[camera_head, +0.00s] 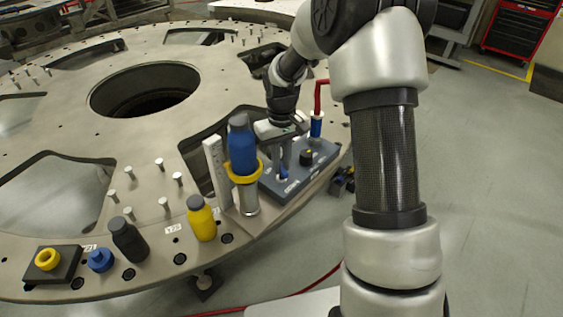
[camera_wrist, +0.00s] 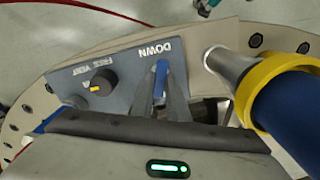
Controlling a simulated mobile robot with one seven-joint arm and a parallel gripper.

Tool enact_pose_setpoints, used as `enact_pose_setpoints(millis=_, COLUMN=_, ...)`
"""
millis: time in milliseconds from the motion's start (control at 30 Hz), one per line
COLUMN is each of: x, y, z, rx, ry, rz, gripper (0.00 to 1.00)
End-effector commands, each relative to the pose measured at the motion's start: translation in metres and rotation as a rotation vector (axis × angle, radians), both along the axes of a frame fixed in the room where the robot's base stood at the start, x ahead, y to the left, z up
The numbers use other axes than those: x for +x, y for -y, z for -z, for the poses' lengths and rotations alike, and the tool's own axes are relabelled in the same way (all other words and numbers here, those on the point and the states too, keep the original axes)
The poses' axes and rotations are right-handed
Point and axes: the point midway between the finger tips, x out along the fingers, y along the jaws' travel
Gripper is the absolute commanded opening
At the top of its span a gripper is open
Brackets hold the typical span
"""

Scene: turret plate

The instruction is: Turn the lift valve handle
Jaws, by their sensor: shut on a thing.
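The blue lift valve handle (camera_head: 283,172) stands on a grey control panel (camera_head: 322,160) near the turret plate's edge. In the wrist view the handle (camera_wrist: 160,80) shows between my fingertips, beside the word DOWN on the panel (camera_wrist: 122,97). My gripper (camera_head: 283,160) reaches down from above, and its fingers (camera_wrist: 161,90) are shut on the handle. The fingers hide part of the handle and its base. A black knob with a yellow mark (camera_wrist: 101,82) sits on the same panel, apart from the fingers; it also shows in the head view (camera_head: 306,157).
A blue bottle (camera_head: 242,148) stands in a yellow ring holder (camera_head: 245,172) close beside the panel. A red pipe with a blue fitting (camera_head: 316,125) rises behind it. Yellow (camera_head: 201,220) and black (camera_head: 127,240) bottles stand at the plate's front. Open floor lies to the right.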

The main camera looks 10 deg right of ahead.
Motion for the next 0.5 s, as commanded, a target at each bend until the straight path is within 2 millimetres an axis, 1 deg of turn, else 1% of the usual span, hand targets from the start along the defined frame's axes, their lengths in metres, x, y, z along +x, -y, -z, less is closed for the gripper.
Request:
enact_pose_setpoints(millis=200, x=0.0006, y=0.0004, z=-0.0010, rx=0.000, ry=0.002, rz=-0.177, gripper=0.00)
enact_pose_setpoints(millis=500, x=0.0005, y=0.0001, z=-0.0007, rx=0.000, ry=0.002, rz=-0.340, gripper=0.00)
